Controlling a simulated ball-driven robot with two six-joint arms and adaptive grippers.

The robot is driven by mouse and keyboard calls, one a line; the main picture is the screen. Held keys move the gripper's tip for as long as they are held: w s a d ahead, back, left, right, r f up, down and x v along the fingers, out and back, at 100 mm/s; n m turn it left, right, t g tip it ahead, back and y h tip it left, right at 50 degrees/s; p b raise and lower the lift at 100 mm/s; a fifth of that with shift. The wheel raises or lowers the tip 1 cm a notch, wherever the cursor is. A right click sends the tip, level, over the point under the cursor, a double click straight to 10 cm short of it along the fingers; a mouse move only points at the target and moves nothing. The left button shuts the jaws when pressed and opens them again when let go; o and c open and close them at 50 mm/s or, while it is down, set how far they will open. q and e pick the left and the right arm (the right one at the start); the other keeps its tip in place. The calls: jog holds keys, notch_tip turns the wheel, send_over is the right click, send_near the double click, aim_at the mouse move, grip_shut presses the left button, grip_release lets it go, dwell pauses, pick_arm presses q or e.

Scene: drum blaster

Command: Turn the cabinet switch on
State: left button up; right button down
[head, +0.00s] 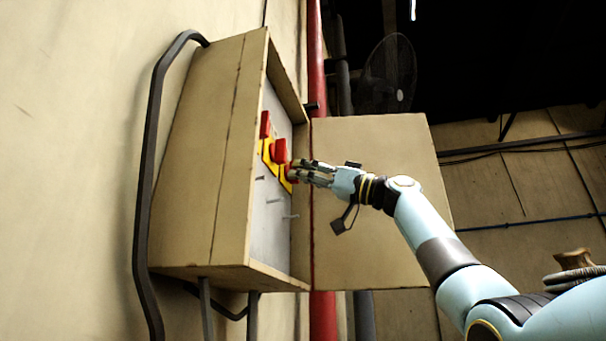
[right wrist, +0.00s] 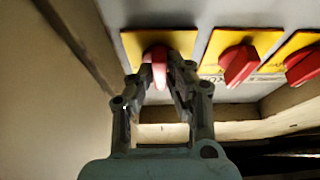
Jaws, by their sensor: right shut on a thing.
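The cabinet (head: 205,160) is a tan box on the wall, and its door (head: 385,220) hangs open to the right. Inside are red rotary switches on yellow plates, among them an upper one (head: 265,124) and a middle one (head: 279,150). My right gripper (head: 297,172) is at the lowest one, nearest the door, and partly hides it. In the right wrist view my gripper (right wrist: 162,88) is shut on a red switch knob (right wrist: 160,55) with a finger on each side. Two other red knobs (right wrist: 238,64) (right wrist: 303,65) sit untouched to the right, slightly tilted. My left gripper is not in view.
A dark bent pipe (head: 150,160) runs along the cabinet's left side. A red pipe (head: 322,305) stands behind the door. A fan (head: 390,72) is at the back. The space below the door looks free.

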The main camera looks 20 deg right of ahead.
jog(key=c, duration=1.3)
grip_release()
jog(key=shift+f, duration=0.15)
jog(key=v, duration=1.2)
